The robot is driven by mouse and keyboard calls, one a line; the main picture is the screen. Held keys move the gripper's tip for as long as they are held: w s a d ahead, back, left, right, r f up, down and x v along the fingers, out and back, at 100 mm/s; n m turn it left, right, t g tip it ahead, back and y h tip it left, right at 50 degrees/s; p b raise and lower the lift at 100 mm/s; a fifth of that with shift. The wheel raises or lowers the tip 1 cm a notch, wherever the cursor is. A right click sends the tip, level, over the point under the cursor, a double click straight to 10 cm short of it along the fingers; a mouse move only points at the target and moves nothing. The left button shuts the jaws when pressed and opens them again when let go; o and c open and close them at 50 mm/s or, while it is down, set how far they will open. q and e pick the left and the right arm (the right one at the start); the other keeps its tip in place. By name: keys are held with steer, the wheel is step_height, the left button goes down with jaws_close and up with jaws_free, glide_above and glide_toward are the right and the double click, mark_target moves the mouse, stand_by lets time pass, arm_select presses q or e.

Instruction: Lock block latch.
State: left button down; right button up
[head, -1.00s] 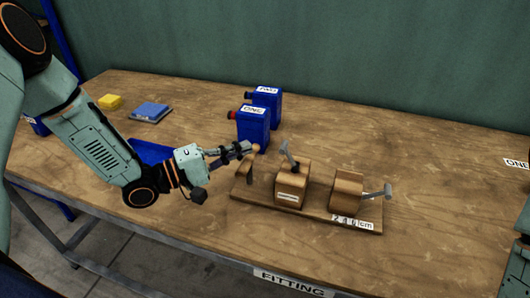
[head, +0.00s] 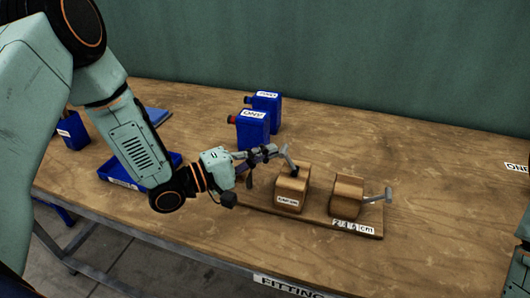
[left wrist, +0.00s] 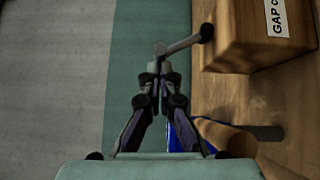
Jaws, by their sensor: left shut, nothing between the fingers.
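The press has a wooden base board (head: 262,209) with a wooden block (head: 292,190) in its middle, labelled "GAP" in the left wrist view (left wrist: 262,45). A grey latch lever (head: 291,161) stands tilted on top of this block. It also shows in the left wrist view (left wrist: 185,43), ending in a round knob. My left gripper (head: 272,151) is shut and empty, its tips close beside the lever's knob; I cannot tell if they touch. In the left wrist view the tips (left wrist: 160,70) lie just below the knob. My right gripper is out of view.
A second wooden block (head: 346,197) with a grey handle (head: 378,197) stands at the board's right, near a number plate (head: 352,227). Two blue containers (head: 252,130) stand behind. A blue tray (head: 125,182) lies left.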

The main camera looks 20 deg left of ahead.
arm_select(q)
steer(key=shift+d+r+p, duration=0.1)
steer(key=shift+r+p, duration=0.15)
steer(key=shift+p, duration=0.4)
